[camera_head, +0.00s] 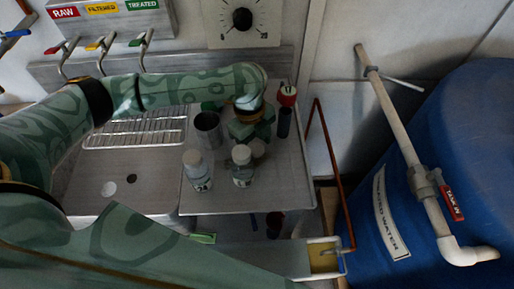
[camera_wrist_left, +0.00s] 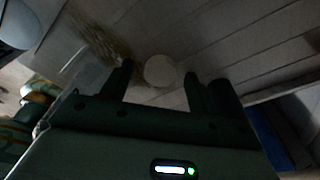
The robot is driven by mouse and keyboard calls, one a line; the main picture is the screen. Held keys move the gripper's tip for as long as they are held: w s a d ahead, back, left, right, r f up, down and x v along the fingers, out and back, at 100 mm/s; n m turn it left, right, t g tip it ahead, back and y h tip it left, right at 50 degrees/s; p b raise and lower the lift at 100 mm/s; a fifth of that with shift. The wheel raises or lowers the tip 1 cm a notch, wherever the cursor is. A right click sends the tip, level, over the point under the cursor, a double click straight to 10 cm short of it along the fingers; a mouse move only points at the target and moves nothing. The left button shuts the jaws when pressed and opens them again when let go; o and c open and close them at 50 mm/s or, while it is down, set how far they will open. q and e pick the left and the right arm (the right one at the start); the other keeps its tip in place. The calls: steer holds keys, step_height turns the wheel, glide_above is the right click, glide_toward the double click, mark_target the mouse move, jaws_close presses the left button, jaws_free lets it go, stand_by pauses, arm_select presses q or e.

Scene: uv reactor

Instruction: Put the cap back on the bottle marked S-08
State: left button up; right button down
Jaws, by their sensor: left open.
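Two small clear bottles with pale tops stand on the metal counter: a left bottle (camera_head: 199,178) and a right bottle (camera_head: 242,173). Their labels are too small for me to read S-08. My left gripper (camera_head: 252,133) is open above the counter, just behind the right bottle. A pale round disc, seemingly a cap (camera_head: 259,148), shows beside the right bottle, below the gripper. In the left wrist view a pale disc (camera_wrist_left: 160,71) lies between the open fingertips (camera_wrist_left: 158,82), with no finger seen touching it. My right gripper is out of view.
A grey metal cup (camera_head: 207,130) stands behind the left bottle, close to my gripper. A red-topped item (camera_head: 287,96) stands at the back right. A wire rack (camera_head: 135,128) and sink are at left. A large blue tank (camera_head: 470,130) fills the right side.

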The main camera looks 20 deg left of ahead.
mark_target(256, 148)
arm_select(q)
steer(key=c, duration=1)
steer(key=shift+r, duration=0.15)
steer(key=shift+r+p, duration=2.15)
steer(key=shift+r, duration=2.75)
